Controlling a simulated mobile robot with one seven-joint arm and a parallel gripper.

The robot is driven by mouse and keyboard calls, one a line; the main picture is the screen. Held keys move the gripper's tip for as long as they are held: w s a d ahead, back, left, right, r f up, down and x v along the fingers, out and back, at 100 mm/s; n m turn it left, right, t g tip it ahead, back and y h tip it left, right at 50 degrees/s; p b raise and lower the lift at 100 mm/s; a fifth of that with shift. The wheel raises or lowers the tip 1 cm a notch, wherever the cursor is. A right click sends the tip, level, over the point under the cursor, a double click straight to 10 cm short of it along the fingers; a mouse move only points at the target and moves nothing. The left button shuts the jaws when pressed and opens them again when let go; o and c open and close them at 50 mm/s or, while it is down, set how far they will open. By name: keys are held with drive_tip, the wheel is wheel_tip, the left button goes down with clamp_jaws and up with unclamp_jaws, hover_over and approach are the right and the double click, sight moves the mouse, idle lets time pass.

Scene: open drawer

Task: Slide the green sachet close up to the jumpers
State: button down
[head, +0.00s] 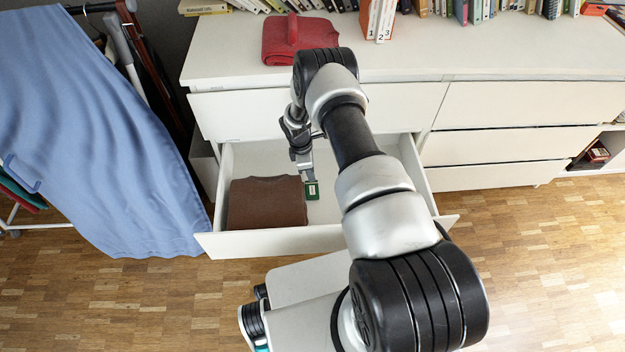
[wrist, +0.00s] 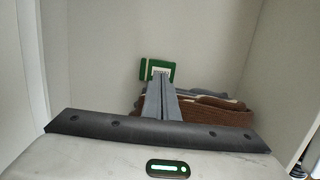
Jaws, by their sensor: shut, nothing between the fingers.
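The green sachet (head: 312,190) with a white label lies in the open drawer, just right of the folded brown jumpers (head: 265,203). In the head view I cannot tell whether it touches them. My gripper (head: 307,178) reaches down into the drawer with its fingers shut and empty, at the sachet. In the wrist view the shut fingers (wrist: 163,78) overlap the lower middle of the sachet (wrist: 144,73), hiding part of it. The jumper stack (wrist: 205,107) shows there to the right of the fingers, with brown and grey layers.
The open drawer (head: 270,243) has walls on all sides, and its floor right of the sachet is partly hidden by my arm. A folded red garment (head: 282,38) and books (head: 380,18) are on the dresser top. A blue-covered ironing board (head: 90,130) stands at the left.

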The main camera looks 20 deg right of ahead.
wheel_tip(320, 180, up, 11)
drive_tip(key=a+p, duration=0.2)
drive_tip(key=shift+w, duration=0.15)
